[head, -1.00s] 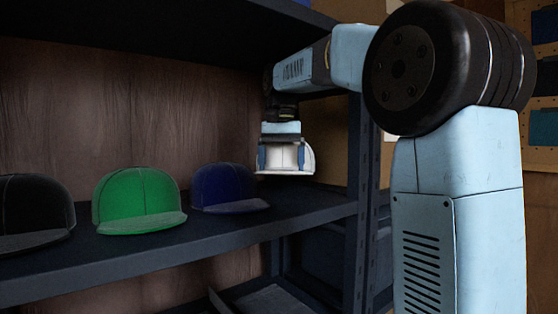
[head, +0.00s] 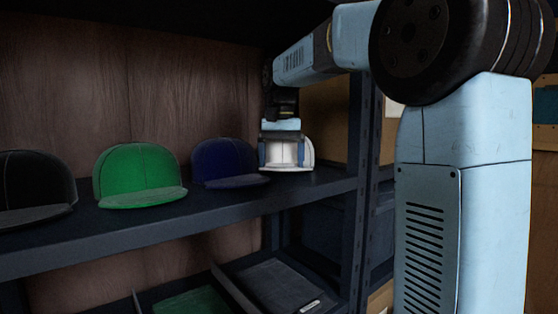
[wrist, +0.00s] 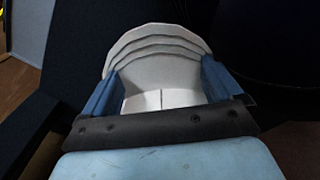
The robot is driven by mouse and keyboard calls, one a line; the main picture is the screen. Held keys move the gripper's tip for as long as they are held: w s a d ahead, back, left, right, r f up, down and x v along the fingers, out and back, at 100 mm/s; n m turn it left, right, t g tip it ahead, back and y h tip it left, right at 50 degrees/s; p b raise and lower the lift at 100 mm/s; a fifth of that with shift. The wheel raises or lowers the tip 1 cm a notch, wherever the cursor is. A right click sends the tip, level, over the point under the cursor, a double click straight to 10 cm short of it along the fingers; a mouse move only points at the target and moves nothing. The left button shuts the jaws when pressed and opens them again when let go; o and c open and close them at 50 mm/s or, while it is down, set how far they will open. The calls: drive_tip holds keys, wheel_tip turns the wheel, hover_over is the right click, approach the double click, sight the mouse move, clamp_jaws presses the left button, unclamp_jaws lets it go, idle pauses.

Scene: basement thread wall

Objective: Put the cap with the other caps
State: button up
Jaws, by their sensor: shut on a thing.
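A white cap (head: 287,152) is held in my gripper (head: 286,160), whose blue fingers close on its two sides. The cap is over the right end of the shelf, to the right of the blue cap (head: 224,160), and about level with it. I cannot tell whether it touches the shelf. A green cap (head: 137,172) and a black cap (head: 33,185) stand farther left on the same shelf. In the wrist view the white cap (wrist: 160,70) sits between my gripper's fingers (wrist: 160,88), its stitched brim pointing away.
The dark shelf (head: 110,235) carries the caps in a row. A dark upright post (head: 363,140) stands to the right of the white cap. Below are divided bays with a dark folded item (head: 280,288) and a green one (head: 192,303).

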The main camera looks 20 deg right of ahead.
drive_tip(key=shift+f, duration=0.25)
drive_tip(key=o, duration=0.7)
drive_tip(key=shift+o, duration=0.2)
